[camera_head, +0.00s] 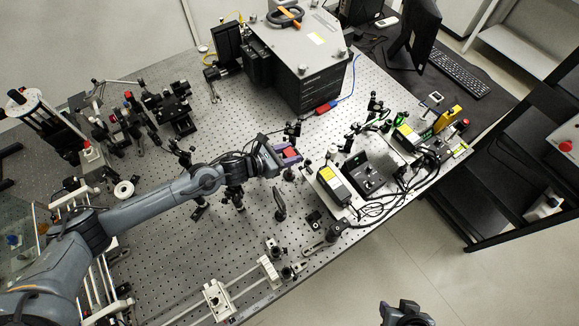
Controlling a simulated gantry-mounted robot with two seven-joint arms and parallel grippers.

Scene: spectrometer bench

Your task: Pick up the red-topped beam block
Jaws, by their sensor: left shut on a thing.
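The red-topped beam block (291,152) shows as a small red patch at the end of my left arm, near the middle of the optical table. My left gripper (289,156) is shut on it, with the fingers on either side of the red top. The lower part of the block is hidden by the gripper. I cannot tell whether it touches the table. My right gripper (405,312) is at the bottom edge, off the table over the floor and far from the block. Its jaw opening cannot be made out.
The perforated table (330,135) is crowded with optical mounts. A large dark box (300,60) stands behind the block. A yellow-labelled module (333,185) and cables are to the right. A red connector (325,107) with a blue cable lies behind. A rail (218,298) is in front.

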